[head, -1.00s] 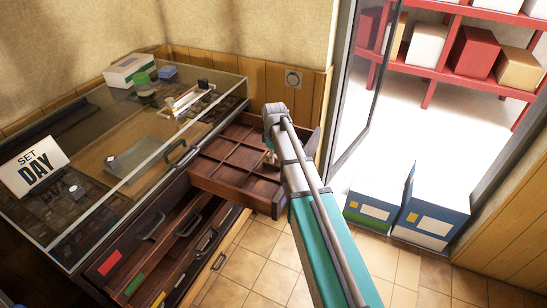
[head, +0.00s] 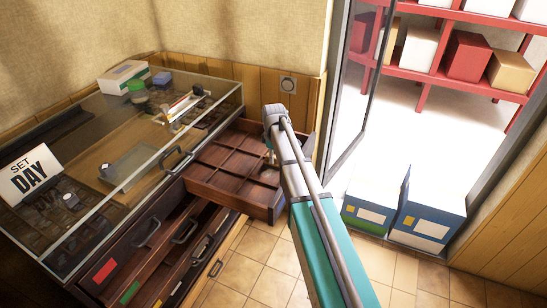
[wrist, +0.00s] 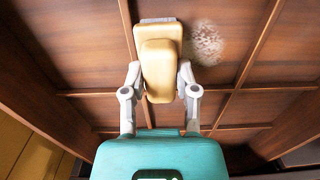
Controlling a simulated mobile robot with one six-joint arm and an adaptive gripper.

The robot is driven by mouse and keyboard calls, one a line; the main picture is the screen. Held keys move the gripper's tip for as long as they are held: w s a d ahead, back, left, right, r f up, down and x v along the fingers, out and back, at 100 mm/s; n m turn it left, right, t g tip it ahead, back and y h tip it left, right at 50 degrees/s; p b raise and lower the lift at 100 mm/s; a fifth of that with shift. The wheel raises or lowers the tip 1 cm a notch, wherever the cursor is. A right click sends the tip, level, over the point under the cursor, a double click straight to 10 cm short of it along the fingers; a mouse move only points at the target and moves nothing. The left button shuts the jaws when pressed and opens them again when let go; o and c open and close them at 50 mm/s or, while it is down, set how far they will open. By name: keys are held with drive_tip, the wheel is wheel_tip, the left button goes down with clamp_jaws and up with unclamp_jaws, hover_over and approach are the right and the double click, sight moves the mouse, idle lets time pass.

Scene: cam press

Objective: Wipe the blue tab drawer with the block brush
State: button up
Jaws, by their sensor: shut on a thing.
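An open wooden drawer (head: 228,192), split into compartments, juts from the cabinet under the glass case. I cannot clearly make out a blue tab on it. My gripper (wrist: 160,84) is over the drawer, shut on the block brush (wrist: 162,70), a tan wooden block with a pale strip at its far edge. Its underside is hidden, so I cannot tell whether it touches the drawer floor. A whitish speckled patch (wrist: 204,43) lies on the drawer floor just right of the brush. In the head view, my arm partly covers the gripper and the drawer's right side.
The glass case (head: 130,130) stands left of and behind the drawer. Below are drawers with red (head: 105,270), green (head: 130,291) and yellow tabs, some partly open. A glass door (head: 362,85) stands at right, with blue-and-white boxes (head: 430,205) beyond. Low dividers cross the drawer.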

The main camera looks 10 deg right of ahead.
drive_tip(key=shift+s, duration=0.1)
drive_tip(key=shift+s+a, duration=1.15)
drive_tip(key=shift+s, duration=0.25)
drive_tip(key=shift+s, duration=0.1)
drive_tip(key=shift+s+a, duration=1.15)
drive_tip(key=shift+s, duration=0.3)
drive_tip(key=shift+w+r+p, duration=0.1)
drive_tip(key=shift+r+p, duration=2.85)
drive_tip(key=shift+p, duration=0.1)
drive_tip(key=shift+r, duration=0.1)
drive_tip(key=shift+r+p, duration=1.4)
drive_tip(key=shift+p, duration=0.1)
